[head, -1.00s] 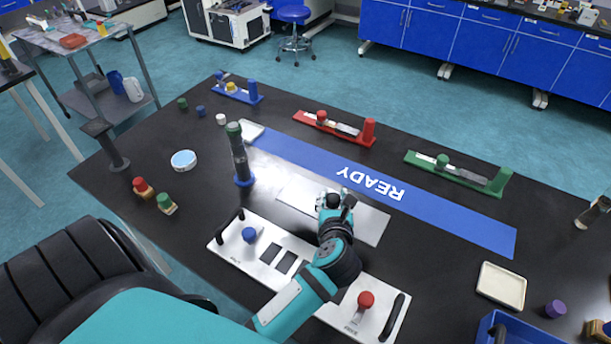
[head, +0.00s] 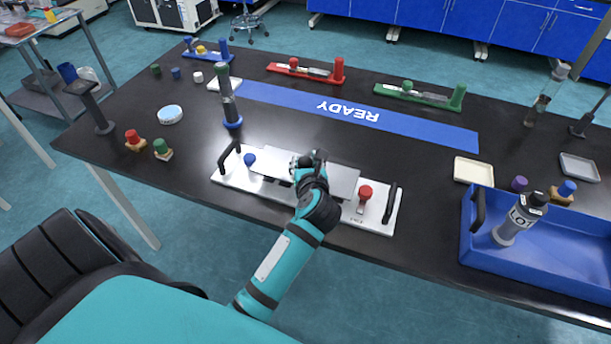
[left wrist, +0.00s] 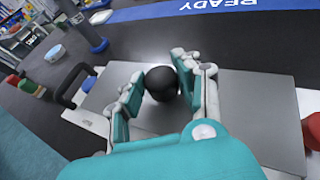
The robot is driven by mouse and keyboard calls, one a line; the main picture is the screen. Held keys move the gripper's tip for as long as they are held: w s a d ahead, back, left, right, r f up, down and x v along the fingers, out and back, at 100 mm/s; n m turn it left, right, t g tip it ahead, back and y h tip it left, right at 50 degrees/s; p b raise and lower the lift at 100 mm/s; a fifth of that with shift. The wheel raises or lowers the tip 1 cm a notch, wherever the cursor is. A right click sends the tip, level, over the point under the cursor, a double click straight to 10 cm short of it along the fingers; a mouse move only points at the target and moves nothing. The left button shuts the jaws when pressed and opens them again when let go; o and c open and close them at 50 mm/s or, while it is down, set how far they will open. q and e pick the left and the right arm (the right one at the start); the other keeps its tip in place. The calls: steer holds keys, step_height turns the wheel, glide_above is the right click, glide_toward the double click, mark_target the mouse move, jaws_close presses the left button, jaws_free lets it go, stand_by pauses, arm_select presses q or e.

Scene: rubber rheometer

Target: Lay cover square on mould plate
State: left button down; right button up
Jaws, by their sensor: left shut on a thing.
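The cover (head: 342,181) is a flat grey rectangular plate; it also shows in the left wrist view (left wrist: 255,110). My left gripper (head: 310,163) is shut on the cover's round black knob (left wrist: 161,83), with a finger on either side. The mould plate (head: 226,181) is a long white plate with black handles, a blue knob (head: 249,159) and a red knob (head: 365,192). My right gripper is not in view.
A blue mat marked READY (head: 350,110) lies behind the mould plate. A dark cylinder on a blue base (head: 228,100) stands at back left. A blue tray (head: 570,262) with a bottle is at right. Bare black table lies between mat and plate.

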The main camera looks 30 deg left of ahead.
arm_select(q)
steer(key=shift+f, duration=0.35)
step_height(320, 180, down, 3)
steer(key=shift+s+f, duration=0.1)
steer(key=shift+s, duration=0.05)
steer(key=shift+f, duration=0.15)
steer(key=c, duration=1.4)
jaws_free()
steer(key=shift+f, duration=0.2)
steer(key=o, duration=0.5)
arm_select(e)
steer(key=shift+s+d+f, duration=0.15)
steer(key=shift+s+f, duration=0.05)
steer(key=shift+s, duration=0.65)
arm_select(q)
steer(key=shift+r, duration=0.1)
